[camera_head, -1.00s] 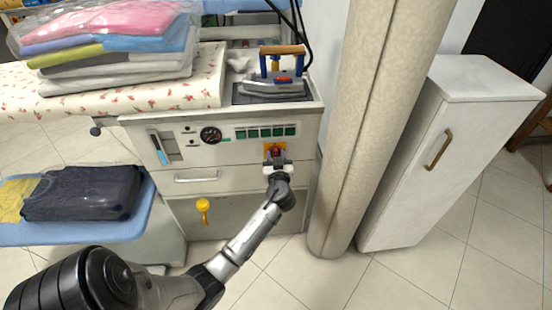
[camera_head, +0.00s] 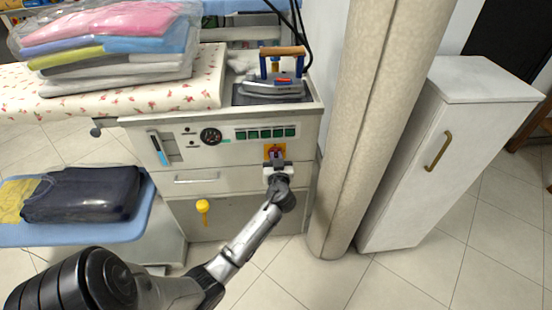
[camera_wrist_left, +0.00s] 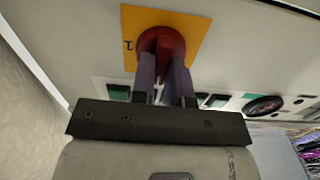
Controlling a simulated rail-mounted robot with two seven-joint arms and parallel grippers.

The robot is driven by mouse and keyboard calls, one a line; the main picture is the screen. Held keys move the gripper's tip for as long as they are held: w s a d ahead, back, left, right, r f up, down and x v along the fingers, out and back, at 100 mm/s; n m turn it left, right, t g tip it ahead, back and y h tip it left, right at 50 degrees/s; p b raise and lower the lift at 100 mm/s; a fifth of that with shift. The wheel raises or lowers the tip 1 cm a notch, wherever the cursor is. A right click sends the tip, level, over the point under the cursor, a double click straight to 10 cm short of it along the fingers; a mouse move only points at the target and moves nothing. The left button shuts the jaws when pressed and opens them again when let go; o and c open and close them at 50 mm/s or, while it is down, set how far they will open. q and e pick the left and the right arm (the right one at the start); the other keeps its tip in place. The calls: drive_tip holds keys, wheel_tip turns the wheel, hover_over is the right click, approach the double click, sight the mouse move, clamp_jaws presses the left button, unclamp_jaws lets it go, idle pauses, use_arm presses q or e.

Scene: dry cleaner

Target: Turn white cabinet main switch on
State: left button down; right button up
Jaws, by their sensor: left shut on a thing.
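The main switch is a red rotary knob (camera_wrist_left: 162,43) on a yellow-orange plate (camera_wrist_left: 190,24), set in the front panel of the white cabinet (camera_head: 240,180). In the head view the plate (camera_head: 266,149) is at the panel's upper right, and the knob is mostly covered by my fingers. My left gripper (camera_head: 276,156) reaches it from below and in front. In the left wrist view its two fingers (camera_wrist_left: 163,70) are shut on the knob from both sides. A mark like a "1" shows on the plate beside the knob. My right gripper is not in view.
An iron (camera_head: 275,82) rests on top. A beige column (camera_head: 360,110) stands close on the right, before a white locker (camera_head: 440,150). A yellow knob (camera_head: 203,206) is lower left.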

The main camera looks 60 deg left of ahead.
use_arm(q)
drive_tip(key=m+p, duration=0.1)
drive_tip(key=m, duration=0.3)
drive_tip(key=shift+w+r+m+p, duration=0.1)
drive_tip(key=shift+m+p, duration=0.2)
drive_tip(key=shift+w+d+f+m+p, duration=0.15)
drive_tip(key=shift+m+p, duration=1.4)
drive_tip(key=shift+m, duration=1.65)
drive_tip(key=shift+s+a+f+m+p, duration=0.15)
drive_tip(key=shift+m+p, duration=1.4)
drive_tip(key=shift+m, duration=1.65)
drive_tip(key=shift+w+d, duration=0.1)
drive_tip(key=c, duration=1.1)
unclamp_jaws()
